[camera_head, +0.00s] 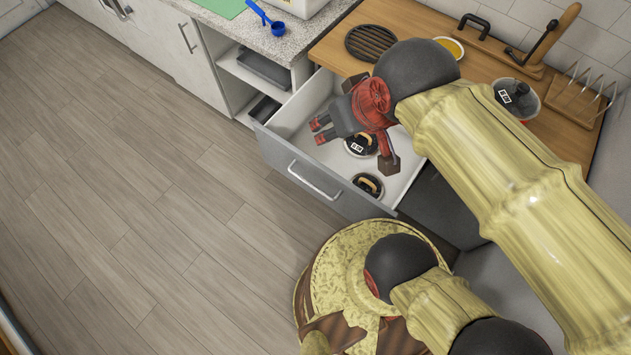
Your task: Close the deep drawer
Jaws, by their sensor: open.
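The deep drawer (318,181) stands pulled out below the wooden counter. It has a grey front with a silver bar handle (314,182) and a white inside. Two dark round items with tan handles lie in it, one near the middle (361,145) and one near the front right corner (369,185). My gripper (317,131) hangs over the drawer's inside, behind its front panel. Its red-tipped fingers point left and are open, with nothing seen between them. Whether it touches the drawer cannot be told. My arm hides the drawer's back right part.
An open shelf (252,75) with dark trays is left of the drawer. The wooden counter (330,52) above holds a round black grate (370,42), a wire rack (585,90) and a bowl (517,98). A blue scoop (265,18) lies on the stone counter. The floor at left is clear.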

